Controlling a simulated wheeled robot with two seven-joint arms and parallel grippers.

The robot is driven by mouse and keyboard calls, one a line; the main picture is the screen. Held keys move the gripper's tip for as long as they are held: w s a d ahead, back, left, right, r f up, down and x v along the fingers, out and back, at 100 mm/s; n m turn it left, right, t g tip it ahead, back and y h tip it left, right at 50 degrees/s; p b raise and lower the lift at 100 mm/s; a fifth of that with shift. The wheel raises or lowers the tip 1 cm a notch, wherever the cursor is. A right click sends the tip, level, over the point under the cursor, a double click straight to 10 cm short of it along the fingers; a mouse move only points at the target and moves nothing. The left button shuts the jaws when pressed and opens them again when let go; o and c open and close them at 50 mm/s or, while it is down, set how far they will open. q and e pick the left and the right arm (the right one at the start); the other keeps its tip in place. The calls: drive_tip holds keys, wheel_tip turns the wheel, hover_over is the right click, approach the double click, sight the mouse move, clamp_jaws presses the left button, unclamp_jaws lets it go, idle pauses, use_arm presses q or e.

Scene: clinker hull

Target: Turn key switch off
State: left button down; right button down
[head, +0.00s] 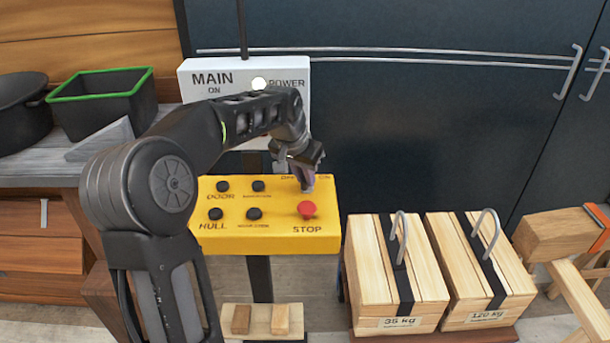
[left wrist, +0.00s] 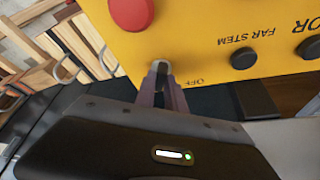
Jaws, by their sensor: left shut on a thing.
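The yellow control box (head: 270,238) stands on a post in the middle of the head view, with a red STOP button (head: 307,209) and several black buttons. My left gripper (head: 308,183) reaches down to the box's upper right part, just behind the red button. In the left wrist view the fingers (left wrist: 160,92) are shut on the key switch, whose grey metal part (left wrist: 159,67) shows at their tips. An OFF label (left wrist: 197,82) shows upside down beside the fingers. Most of the key is hidden between the fingers, so its angle cannot be told. My right gripper is out of view.
A white MAIN POWER box (head: 194,79) with a lit lamp (head: 259,84) stands behind my arm. Two wooden weight crates (head: 372,270) (head: 460,285) with metal hooks are at the right. A green-rimmed black bin (head: 105,110) sits on the left bench. Dark cabinet doors (head: 430,120) are behind.

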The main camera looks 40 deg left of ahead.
use_arm(q)
drive_tip(key=shift+n+b, duration=0.3)
drive_tip(key=shift+n, duration=0.1)
drive_tip(key=n, duration=0.1)
drive_tip(key=n+y+b, duration=0.1)
drive_tip(key=shift+w+d+n, duration=0.1)
drive_tip(key=shift+d+n, duration=0.1)
drive_tip(key=shift+n, duration=0.1)
drive_tip(key=n+y+b, duration=0.1)
drive_tip(key=n, duration=0.1)
drive_tip(key=shift+d+n+g, duration=0.1)
drive_tip(key=shift+n+g, duration=0.3)
drive_tip(key=n+y+b, duration=0.1)
drive_tip(key=n, duration=0.1)
drive_tip(key=shift+w+n+g, duration=0.1)
drive_tip(key=shift+n+g, duration=0.2)
drive_tip(key=shift+g, duration=0.1)
drive_tip(key=shift+w+n+g, duration=0.1)
drive_tip(key=shift+n+g, duration=0.4)
drive_tip(key=shift+n, duration=1.1)
drive_tip(key=shift+y, duration=0.3)
drive_tip(key=c, duration=1.4)
unclamp_jaws()
